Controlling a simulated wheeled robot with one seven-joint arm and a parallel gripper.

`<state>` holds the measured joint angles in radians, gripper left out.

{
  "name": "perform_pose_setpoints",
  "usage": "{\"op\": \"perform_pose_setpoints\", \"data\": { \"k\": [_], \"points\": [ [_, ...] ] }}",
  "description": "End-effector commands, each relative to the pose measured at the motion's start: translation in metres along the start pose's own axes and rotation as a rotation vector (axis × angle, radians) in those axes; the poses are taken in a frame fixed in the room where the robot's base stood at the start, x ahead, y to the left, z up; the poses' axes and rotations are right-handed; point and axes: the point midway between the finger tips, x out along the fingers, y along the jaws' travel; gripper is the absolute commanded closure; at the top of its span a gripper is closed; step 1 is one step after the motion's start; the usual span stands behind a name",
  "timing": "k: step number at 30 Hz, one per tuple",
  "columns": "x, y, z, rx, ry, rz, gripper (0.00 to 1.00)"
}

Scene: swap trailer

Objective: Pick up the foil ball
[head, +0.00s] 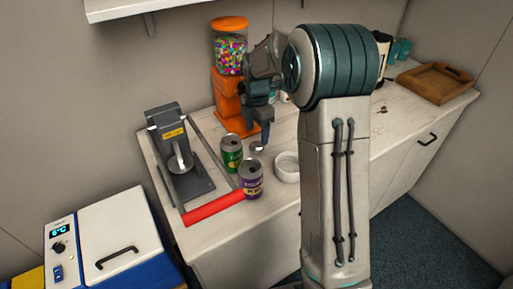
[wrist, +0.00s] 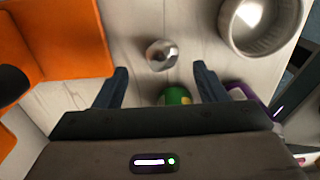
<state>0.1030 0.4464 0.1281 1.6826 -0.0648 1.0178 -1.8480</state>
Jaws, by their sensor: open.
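The foil ball (wrist: 161,55) is a small shiny silver lump on the pale wooden counter in the wrist view. It lies just beyond my fingertips, roughly centred between them, and nothing touches it. A small grey shape beside the green can in the head view is probably the same ball (head: 256,148), partly hidden by my gripper. My gripper (wrist: 160,76) is open and empty, with its two dark fingers apart. In the head view my gripper (head: 261,125) points down over the counter, in front of the orange dispenser.
A green can (head: 231,153) and a purple can (head: 250,179) stand close by. A white bowl (head: 287,168) is to the right. The orange candy dispenser (head: 228,98) stands behind. A grey press (head: 178,155) and a red-handled bar (head: 213,209) are left. A wooden tray (head: 437,82) is far right.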

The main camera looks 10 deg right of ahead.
Motion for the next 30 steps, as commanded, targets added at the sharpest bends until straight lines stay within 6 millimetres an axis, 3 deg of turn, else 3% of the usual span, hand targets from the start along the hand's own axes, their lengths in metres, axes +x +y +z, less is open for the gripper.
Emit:
{"op": "perform_pose_setpoints", "data": {
  "k": [5, 12, 21, 22, 27, 30],
  "points": [
    [0.013, -0.002, -0.002, -0.001, 0.001, -0.002, 0.35],
    [0.048, -0.004, -0.005, 0.000, 0.001, -0.002, 0.35],
    [0.055, -0.003, -0.004, 0.001, 0.000, 0.001, 0.35],
    [0.055, -0.003, -0.004, 0.001, 0.000, 0.001, 0.38],
    [0.054, -0.003, -0.004, 0.001, 0.000, 0.001, 0.82],
    [0.054, -0.003, -0.004, 0.001, 0.000, 0.001, 0.82]
  ]
}}
